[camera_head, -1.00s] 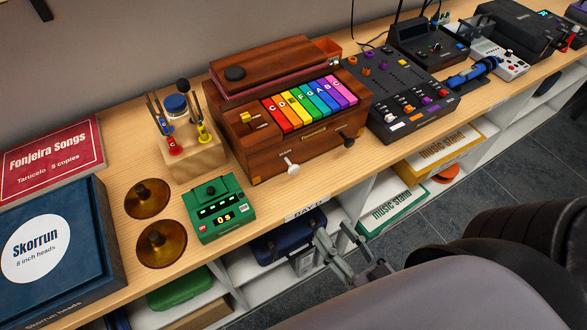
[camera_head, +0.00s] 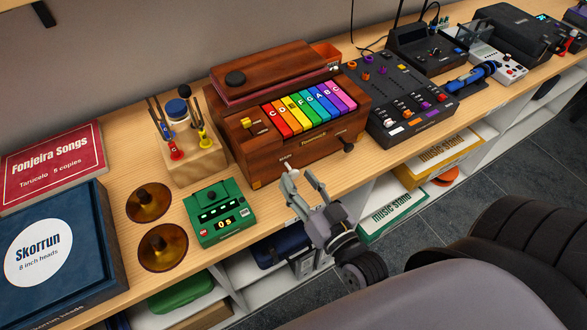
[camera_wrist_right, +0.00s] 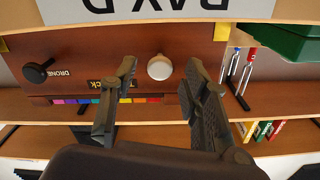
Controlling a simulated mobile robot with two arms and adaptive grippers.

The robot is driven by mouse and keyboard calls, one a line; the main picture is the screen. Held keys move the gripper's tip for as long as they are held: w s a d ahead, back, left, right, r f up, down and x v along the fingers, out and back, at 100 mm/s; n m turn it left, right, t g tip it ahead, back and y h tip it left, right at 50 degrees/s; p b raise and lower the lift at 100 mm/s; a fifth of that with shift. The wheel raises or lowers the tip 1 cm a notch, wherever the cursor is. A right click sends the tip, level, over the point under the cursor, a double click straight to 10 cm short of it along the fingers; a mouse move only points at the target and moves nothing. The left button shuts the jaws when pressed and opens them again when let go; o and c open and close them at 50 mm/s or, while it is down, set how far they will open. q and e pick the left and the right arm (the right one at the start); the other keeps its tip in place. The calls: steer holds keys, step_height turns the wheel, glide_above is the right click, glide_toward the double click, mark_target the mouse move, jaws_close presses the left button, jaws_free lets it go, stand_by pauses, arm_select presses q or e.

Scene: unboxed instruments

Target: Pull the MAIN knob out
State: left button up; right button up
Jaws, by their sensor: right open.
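The wooden instrument (camera_head: 262,165) with a rainbow keyboard stands on the wooden counter. Its white MAIN knob (camera_head: 291,166) sticks out of the front face. My right gripper (camera_head: 301,181) is open and empty, just in front of this knob. In the right wrist view, the picture is upside down and the white knob (camera_wrist_right: 160,67) shows in the gap between the two fingertips. No contact with the fingers can be made out. My left gripper is not in view.
A black DRONE knob (camera_head: 347,143) is to the right on the same front. A green timer box (camera_head: 219,211) stands at left, near the counter edge. A black mixer (camera_head: 410,112) stands right of the instrument. A tuning fork block (camera_head: 192,160) is behind left.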

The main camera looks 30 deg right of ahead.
mark_target(295, 176)
steer(key=shift+w, duration=1.6)
steer(key=shift+c, duration=0.4)
jaws_close()
steer(key=shift+s, duration=0.1)
